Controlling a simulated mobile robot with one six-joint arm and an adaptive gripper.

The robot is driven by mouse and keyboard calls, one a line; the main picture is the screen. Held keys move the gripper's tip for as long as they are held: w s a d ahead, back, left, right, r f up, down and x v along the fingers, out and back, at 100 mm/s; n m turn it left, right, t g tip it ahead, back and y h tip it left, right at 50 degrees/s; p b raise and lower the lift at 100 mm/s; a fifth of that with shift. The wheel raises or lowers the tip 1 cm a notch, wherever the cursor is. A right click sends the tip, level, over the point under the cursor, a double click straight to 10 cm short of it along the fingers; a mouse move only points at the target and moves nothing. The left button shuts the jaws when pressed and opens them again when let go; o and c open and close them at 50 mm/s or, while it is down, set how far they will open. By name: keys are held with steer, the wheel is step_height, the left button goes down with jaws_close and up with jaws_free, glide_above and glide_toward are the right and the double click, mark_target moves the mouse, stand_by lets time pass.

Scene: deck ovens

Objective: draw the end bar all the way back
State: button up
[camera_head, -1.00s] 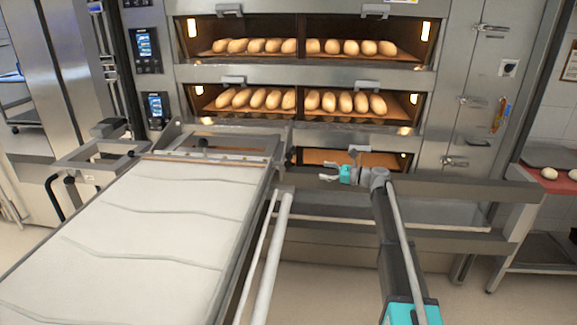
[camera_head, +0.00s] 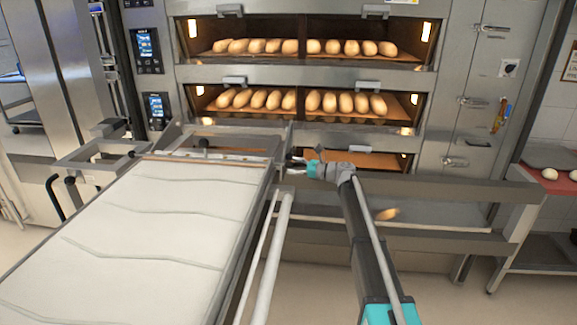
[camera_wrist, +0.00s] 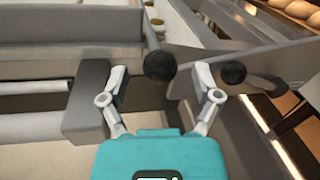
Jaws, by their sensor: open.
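The end bar (camera_head: 205,157) crosses the oven-side end of the loader's pale cloth deck (camera_head: 150,225). In the wrist view, a narrow bar runs away from me and ends in a dark round knob (camera_wrist: 160,66). I cannot tell for sure that this is the end bar's tip. My gripper (camera_head: 295,166) is at the loader's right side, near that end. The wrist view shows my gripper (camera_wrist: 161,76) open, with the knob beyond and between its fingertips. Nothing is gripped. A second dark round shape (camera_wrist: 233,73) shows right of the right finger; it may be a reflection.
The deck oven with lit chambers of loaves (camera_head: 345,103) stands behind. A grey rail (camera_head: 440,190) runs in front of it, right of the loader. A pale tube (camera_head: 272,255) runs along the loader's right side. A side table (camera_head: 550,178) is at the far right.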

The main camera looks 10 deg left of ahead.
steer(key=shift+x, duration=1)
jaws_close()
